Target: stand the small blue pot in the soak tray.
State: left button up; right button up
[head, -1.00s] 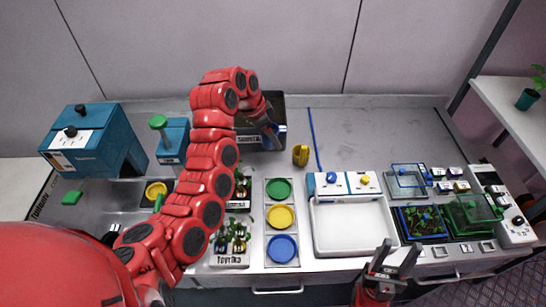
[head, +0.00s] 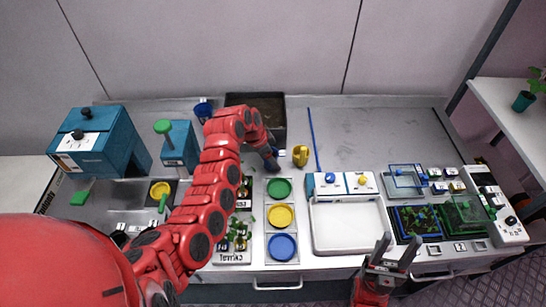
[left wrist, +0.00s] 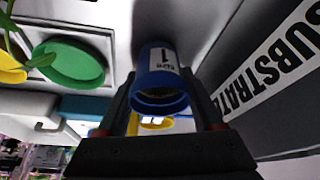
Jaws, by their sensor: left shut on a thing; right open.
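My left gripper (head: 274,164) is shut on the small blue pot, just in front of the dark substrate box. The left wrist view shows the blue pot (left wrist: 160,80) between the fingers, with a white label reading 1. In the head view the gripper mostly hides it. I cannot tell whether the pot touches the counter. The wide white tray (head: 347,226), seemingly the soak tray, is to the right and nearer the front; its floor looks empty. My right gripper (head: 397,243) is open and empty at the counter's front edge, right of the tray's near corner.
The substrate box (head: 268,101) stands at the back. A yellow cup (head: 300,155) stands close right of my left gripper. Green, yellow and blue discs (head: 281,216) lie in a column left of the tray. The back right counter is clear.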

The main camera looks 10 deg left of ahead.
pick_arm(q)
jog(key=shift+f, duration=0.2)
jog(key=o, duration=1.3)
jog(key=shift+o, duration=0.2)
jog(key=shift+r, duration=0.1)
